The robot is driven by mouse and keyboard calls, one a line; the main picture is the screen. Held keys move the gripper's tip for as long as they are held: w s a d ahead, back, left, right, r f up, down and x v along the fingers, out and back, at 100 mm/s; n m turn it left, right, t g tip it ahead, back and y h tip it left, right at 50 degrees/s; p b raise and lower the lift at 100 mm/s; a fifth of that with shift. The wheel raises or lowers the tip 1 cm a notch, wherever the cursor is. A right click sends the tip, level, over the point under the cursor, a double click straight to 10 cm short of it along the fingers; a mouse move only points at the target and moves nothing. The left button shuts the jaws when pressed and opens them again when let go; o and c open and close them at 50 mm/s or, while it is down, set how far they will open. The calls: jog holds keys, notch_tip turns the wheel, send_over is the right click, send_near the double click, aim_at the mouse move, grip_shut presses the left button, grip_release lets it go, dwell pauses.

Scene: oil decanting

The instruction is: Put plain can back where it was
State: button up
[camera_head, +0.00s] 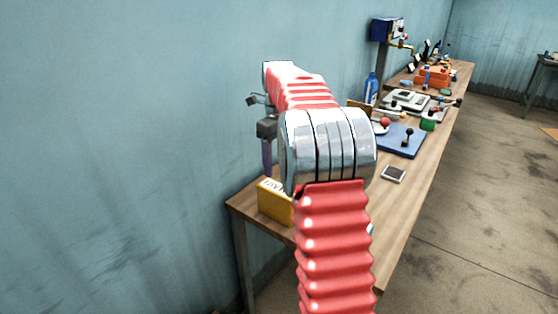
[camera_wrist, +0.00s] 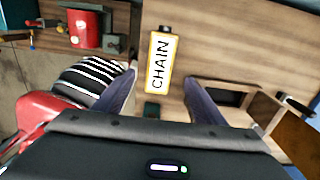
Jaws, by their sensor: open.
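I cannot make out a plain can for certain in either view. A yellow can or box (camera_head: 275,201) stands at the near left end of the bench, partly hidden by my arm. In the wrist view a yellow-edged label reading CHAIN (camera_wrist: 160,63) lies beyond and between my fingers. My gripper (camera_wrist: 160,82) is open, with its two dark fingers apart and nothing visibly held. In the head view it hangs down (camera_head: 267,160) above and behind the yellow container. A small dark green thing (camera_wrist: 152,110) shows between the fingers; I cannot tell what it is.
The wooden bench (camera_head: 401,205) runs along the blue wall. A blue mat (camera_head: 397,141), a dark flat thing (camera_head: 394,174), a blue bottle (camera_head: 371,88) and an orange crate (camera_head: 434,75) are on it. A red object (camera_wrist: 85,24) shows at the wrist view's upper left.

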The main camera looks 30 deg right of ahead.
jog(key=s+a+r+n+t, duration=0.1)
jog(key=s+a+r+n, duration=0.3)
jog(key=s+a+n, duration=0.3)
jog(key=s+a+r+n+t, duration=0.25)
jog(key=s+a+n, duration=0.25)
jog(key=a+n, duration=0.4)
jog(key=s+a+f+n+t, duration=0.1)
jog(key=s+a+f+n, duration=0.1)
jog(key=s+a+n, duration=0.3)
jog(key=s+a+f+n+t, duration=0.1)
jog(key=s+a+f+n, duration=0.2)
jog(key=s+a+n, duration=0.3)
jog(key=s+n, duration=0.5)
jog(key=s, duration=0.1)
jog(key=shift+a+f, duration=0.3)
jog(key=shift+f, duration=0.05)
